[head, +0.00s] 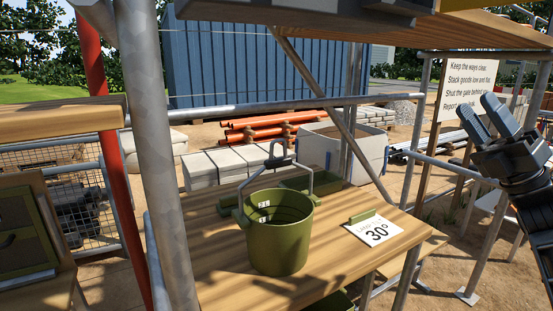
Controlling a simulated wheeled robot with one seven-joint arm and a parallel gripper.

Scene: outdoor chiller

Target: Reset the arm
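My gripper (476,104) is raised at the right of the head view, in front of a white sign. Its two dark fingers stand apart with nothing between them, pointing up and left. It is clear of the wooden table (215,255) and everything on it. The lower arm runs out of the frame at the right edge.
A green bucket (279,240) with its handle up stands on the table. A card (374,230) marked 30° lies to its right, and green trays (325,181) are behind. Scaffold poles (150,130) stand at left; a wooden shelf (370,25) hangs overhead. A lettered sign (467,78) is behind my gripper.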

